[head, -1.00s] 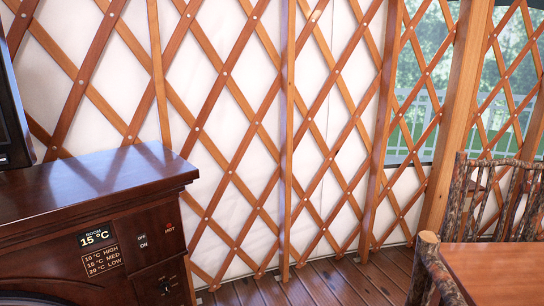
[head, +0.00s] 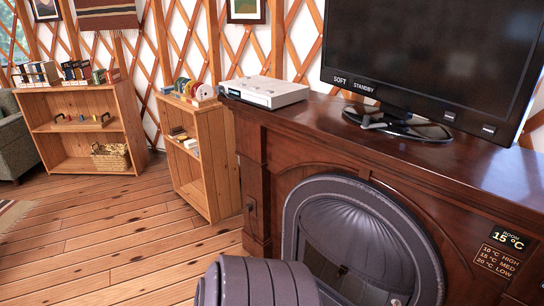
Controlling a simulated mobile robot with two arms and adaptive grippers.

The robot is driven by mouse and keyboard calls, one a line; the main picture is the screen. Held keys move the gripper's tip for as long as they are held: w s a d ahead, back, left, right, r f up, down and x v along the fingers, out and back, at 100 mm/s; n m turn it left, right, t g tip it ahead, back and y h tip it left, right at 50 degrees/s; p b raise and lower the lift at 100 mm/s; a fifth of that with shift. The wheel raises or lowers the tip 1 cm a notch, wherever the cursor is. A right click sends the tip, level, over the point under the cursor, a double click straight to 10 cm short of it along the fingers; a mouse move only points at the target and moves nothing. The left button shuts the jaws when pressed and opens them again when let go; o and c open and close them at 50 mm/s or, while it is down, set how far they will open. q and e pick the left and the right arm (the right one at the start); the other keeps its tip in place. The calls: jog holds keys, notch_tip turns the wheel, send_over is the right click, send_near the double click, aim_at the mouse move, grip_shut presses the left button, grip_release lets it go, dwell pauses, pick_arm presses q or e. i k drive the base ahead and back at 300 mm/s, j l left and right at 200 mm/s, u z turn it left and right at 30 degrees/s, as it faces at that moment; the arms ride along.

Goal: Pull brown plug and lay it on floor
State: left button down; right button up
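I cannot make out a brown plug for certain. A small brownish fitting (head: 250,206) sits low on the left end of the dark wooden fireplace cabinet (head: 268,150). It is too small to tell whether a plug is in it. The wooden plank floor (head: 110,235) lies open to the left of the cabinet. Neither of my grippers shows in the head view.
A white box (head: 264,92) and a television (head: 425,60) stand on the cabinet top. A dark metal stove front (head: 365,240) fills its arch. Two wooden shelves (head: 75,100) and (head: 230,160) stand left. A grey armchair (head: 15,140) is at the left edge.

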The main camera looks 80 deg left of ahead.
aim_at(249, 207)
jog(key=u, duration=2.85)
jog(key=z, duration=0.25)
jog(key=i+j+z, duration=0.35)
jog(key=j+z, duration=0.2)
jog(key=i+j+z, duration=0.1)
jog(key=j+z, duration=0.15)
jog(key=j, duration=0.2)
jog(key=i+j, duration=0.15)
jog(key=j, duration=0.4)
jog(key=i+j+z, duration=0.1)
jog(key=j, duration=0.45)
jog(key=i+j, duration=0.2)
jog(key=j, duration=0.35)
jog(key=i+j+z, duration=0.1)
jog(key=j, duration=0.5)
jog(key=i+j, duration=0.15)
jog(key=j, duration=0.4)
jog(key=i+j+z, duration=0.1)
jog(key=j, duration=0.5)
jog(key=i+j, duration=0.1)
jog(key=j, duration=0.45)
jog(key=z, duration=0.05)
